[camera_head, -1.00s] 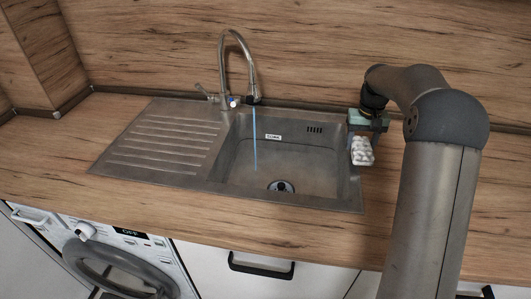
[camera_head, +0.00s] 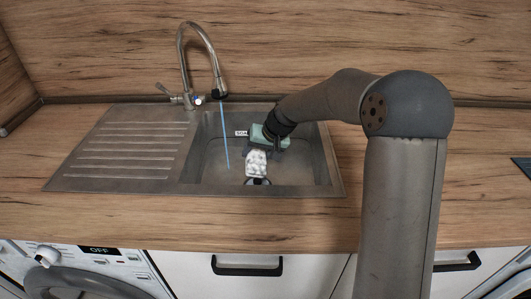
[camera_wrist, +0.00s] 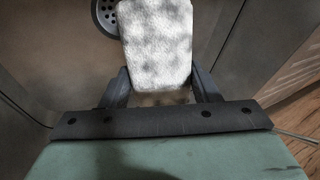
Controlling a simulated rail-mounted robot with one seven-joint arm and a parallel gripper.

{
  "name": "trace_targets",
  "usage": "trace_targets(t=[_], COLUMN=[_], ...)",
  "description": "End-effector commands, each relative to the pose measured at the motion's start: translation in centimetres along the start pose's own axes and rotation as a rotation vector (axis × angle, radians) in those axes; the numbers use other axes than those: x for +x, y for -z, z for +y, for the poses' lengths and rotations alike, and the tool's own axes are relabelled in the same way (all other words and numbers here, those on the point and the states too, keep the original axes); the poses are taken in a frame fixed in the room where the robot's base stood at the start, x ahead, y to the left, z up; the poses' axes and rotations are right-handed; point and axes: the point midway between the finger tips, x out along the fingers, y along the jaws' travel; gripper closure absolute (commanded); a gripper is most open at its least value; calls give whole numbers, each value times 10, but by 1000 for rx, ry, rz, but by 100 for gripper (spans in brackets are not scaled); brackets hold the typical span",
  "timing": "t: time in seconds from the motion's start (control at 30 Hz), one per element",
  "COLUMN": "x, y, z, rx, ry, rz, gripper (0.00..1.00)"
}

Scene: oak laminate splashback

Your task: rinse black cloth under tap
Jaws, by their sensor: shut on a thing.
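No black cloth shows; a white, textured, block-like piece with grey blotches (camera_head: 256,164) hangs from my gripper (camera_head: 260,150). My gripper is over the sink basin (camera_head: 310,165), shut on the piece. In the wrist view the piece (camera_wrist: 157,42) sits between the dark fingers (camera_wrist: 160,85); its far end runs out of the frame. The curved metal tap (camera_head: 184,55) stands behind the sink, and a thin blue stream of water (camera_head: 226,135) falls from it into the basin. The piece is to the right of the stream and apart from it in the head view.
The drain (camera_head: 258,182) lies below the piece, partly hidden; it also shows in the wrist view (camera_wrist: 106,16). A ribbed draining board (camera_head: 120,150) is left of the basin. The wooden worktop (camera_head: 140,207) is clear in front. A washing machine (camera_head: 85,275) is below.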

Motion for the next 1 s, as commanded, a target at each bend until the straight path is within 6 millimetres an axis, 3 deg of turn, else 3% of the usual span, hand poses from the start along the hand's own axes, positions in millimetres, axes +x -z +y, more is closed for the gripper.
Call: trace_targets(t=[1.0], x=[66], y=[51], z=[-60], rx=[0], ry=[-1], rz=[-1], gripper=[70])
